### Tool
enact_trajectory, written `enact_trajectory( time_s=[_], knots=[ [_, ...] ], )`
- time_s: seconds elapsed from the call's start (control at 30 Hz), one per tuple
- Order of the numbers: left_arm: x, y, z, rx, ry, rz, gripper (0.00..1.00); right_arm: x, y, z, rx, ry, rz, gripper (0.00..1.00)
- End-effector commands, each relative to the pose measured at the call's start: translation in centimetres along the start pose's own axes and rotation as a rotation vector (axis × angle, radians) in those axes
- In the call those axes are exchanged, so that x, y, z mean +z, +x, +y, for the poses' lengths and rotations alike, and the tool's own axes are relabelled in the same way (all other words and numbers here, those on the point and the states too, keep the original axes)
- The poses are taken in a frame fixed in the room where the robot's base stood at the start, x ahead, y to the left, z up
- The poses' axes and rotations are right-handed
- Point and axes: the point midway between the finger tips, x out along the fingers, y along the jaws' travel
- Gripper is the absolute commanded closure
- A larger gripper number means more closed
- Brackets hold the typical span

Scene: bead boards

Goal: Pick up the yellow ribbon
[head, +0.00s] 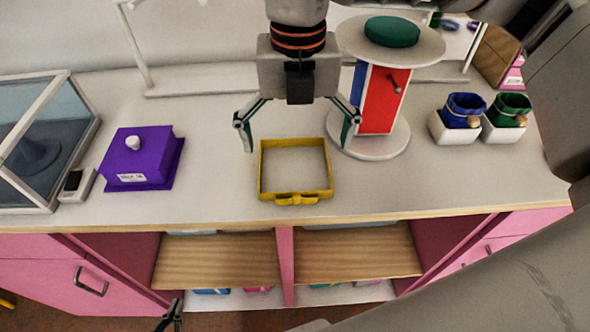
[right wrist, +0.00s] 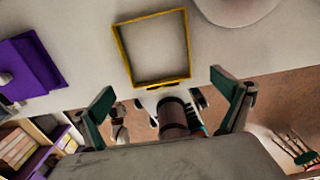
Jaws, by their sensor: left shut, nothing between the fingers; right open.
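The yellow ribbon (head: 296,198) is a square loop with a bow on its near side. It sits on the pale counter close to the front edge, with bare counter inside it. My right gripper (head: 298,143) is open and empty, its fingers spread above the ribbon's far side. In the right wrist view the ribbon (right wrist: 186,42) lies beyond the spread fingertips (right wrist: 164,88), apart from them. My left gripper (head: 172,316) is shut and empty, low in front of the cabinet at the bottom edge, and only partly in view.
A purple box (head: 137,160) stands left of the ribbon, beside a glass case (head: 40,140). A round stand (head: 370,148) with red and blue panels is close on the right. Blue (head: 463,112) and green (head: 508,112) pouches are further right. Open shelves (head: 216,262) lie below.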

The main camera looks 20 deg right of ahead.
Motion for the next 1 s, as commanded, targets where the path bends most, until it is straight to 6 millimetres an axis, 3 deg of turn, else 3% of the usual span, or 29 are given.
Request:
enact_trajectory(
  time_s=[0.37,0.63,0.9,1.0],
  knots=[
    [0.5,0.1,-0.3,-0.003,0.007,-0.008,1.00,0.0,3.4,0.1,-0.001,-0.001,0.004,0.00],
    [0.8,0.2,-0.2,-0.003,0.007,-0.011,1.00,0.0,7.2,0.3,-0.001,-0.002,0.005,0.00],
    [0.8,0.2,-0.2,-0.003,0.007,-0.011,1.00,0.1,7.6,0.3,0.000,-0.002,0.003,0.00],
    [0.8,0.2,-0.2,-0.003,0.007,-0.011,1.00,0.1,7.5,0.3,0.000,-0.002,0.003,0.17]
  ],
)
